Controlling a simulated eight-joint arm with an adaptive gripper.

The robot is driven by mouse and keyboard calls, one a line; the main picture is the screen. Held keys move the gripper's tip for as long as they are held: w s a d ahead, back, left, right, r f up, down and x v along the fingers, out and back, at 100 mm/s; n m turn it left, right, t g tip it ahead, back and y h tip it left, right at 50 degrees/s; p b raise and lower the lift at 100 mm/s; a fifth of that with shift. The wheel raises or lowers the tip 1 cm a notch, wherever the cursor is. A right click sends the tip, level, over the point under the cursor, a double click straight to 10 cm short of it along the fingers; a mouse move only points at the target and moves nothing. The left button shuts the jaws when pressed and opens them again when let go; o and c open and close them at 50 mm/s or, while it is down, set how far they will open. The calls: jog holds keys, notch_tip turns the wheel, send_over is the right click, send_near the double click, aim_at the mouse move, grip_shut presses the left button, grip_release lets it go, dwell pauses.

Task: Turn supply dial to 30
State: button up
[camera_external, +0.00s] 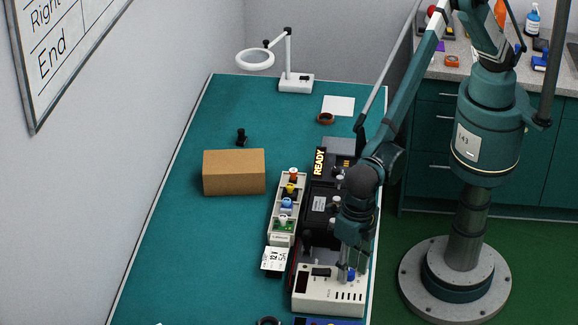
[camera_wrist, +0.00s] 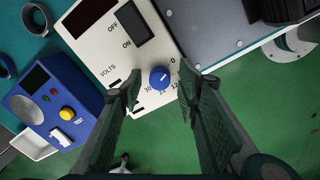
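The supply is a cream box (camera_external: 328,293) at the near right end of the teal table. Its blue dial (camera_wrist: 160,77) has a white pointer line and printed numbers around it, among them 0, 12, 24 and 30; I cannot tell exactly which number the line points to. The dial also shows small in the external view (camera_external: 351,275). My gripper (camera_wrist: 156,93) is open, with one finger on each side of the dial and a visible gap to it. In the external view my gripper (camera_external: 350,268) is over the supply's right part.
A dark OFF/ON switch (camera_wrist: 130,23) and a dark display (camera_wrist: 88,15) are on the supply. A blue tester (camera_wrist: 52,108) with a yellow button stands beside it. A dark rack with a READY sign (camera_external: 319,162) and a tray of colored parts (camera_external: 287,205) stand behind. A cardboard box (camera_external: 234,172) sits left.

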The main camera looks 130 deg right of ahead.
jog(key=shift+f, duration=0.15)
jog(key=c, duration=0.9)
